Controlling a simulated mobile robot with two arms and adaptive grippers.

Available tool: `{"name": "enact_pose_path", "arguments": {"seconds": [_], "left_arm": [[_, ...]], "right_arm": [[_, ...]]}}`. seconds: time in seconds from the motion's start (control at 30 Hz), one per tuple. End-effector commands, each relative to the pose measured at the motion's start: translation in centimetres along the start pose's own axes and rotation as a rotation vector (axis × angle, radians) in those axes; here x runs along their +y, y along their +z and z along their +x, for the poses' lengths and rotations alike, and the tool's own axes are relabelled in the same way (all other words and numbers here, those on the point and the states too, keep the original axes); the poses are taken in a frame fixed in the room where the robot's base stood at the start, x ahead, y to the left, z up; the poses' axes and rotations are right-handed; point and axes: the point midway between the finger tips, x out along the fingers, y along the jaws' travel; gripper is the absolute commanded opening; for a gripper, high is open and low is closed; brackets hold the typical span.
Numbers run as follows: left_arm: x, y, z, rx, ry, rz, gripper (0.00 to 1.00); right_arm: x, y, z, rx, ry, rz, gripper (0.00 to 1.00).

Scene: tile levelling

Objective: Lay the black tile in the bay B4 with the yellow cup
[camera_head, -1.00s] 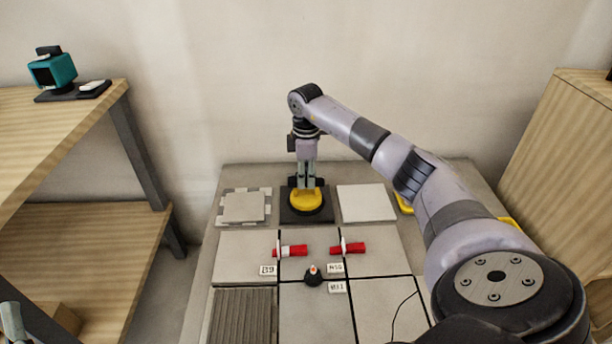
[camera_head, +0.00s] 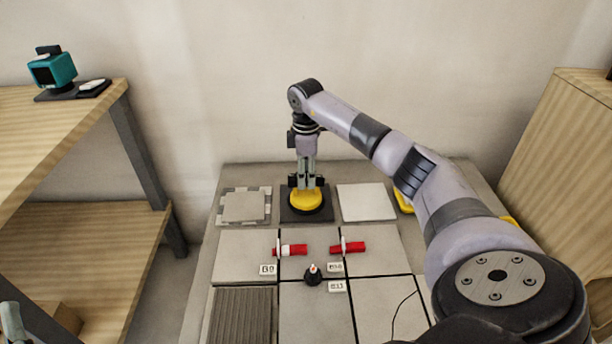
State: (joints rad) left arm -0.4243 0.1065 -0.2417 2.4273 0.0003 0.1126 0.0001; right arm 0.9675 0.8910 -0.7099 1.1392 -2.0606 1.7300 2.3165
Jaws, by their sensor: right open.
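The black tile (camera_head: 289,215) lies flat at the back of the grey work table, between two light tiles. The yellow cup (camera_head: 306,203), a low round piece with a dark rim at its base, stands on the tile near its middle. My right gripper (camera_head: 306,184) points straight down at the top of the cup, with its jaws open. Whether the fingers touch the cup I cannot tell. A grey part at the lower left edge may be my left gripper (camera_head: 12,322); its jaws cannot be made out. The small bay labels are too blurred to identify B4 surely.
Two red-handled tools (camera_head: 291,250) (camera_head: 350,248) and a small black knob (camera_head: 313,277) sit at the tile joints. A ribbed grey tile (camera_head: 243,316) lies front left. A light tile (camera_head: 366,203) lies right of the black one. Yellow parts show behind my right arm.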

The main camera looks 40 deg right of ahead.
Motion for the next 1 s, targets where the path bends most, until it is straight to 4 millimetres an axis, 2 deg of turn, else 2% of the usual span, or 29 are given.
{"name": "enact_pose_path", "arguments": {"seconds": [0.3,0.5,0.63,0.87,1.0], "left_arm": [[0.0,0.0,0.0,0.000,0.001,0.000,0.40],[0.0,0.1,0.0,0.000,0.001,0.000,0.40],[0.0,0.1,0.0,0.000,0.001,0.000,0.40],[0.0,0.1,0.0,-0.002,0.001,0.000,0.40],[-0.1,1.2,0.1,-0.079,-0.003,0.003,0.40]], "right_arm": [[0.1,0.0,-6.8,0.004,0.006,0.001,0.42],[0.1,0.0,-9.9,0.003,0.004,0.001,0.42],[0.0,0.0,-10.8,0.002,0.002,0.000,0.42],[0.0,0.0,-11.1,0.001,0.002,0.000,0.42],[0.0,0.0,-11.8,0.001,0.002,0.000,0.42]]}}
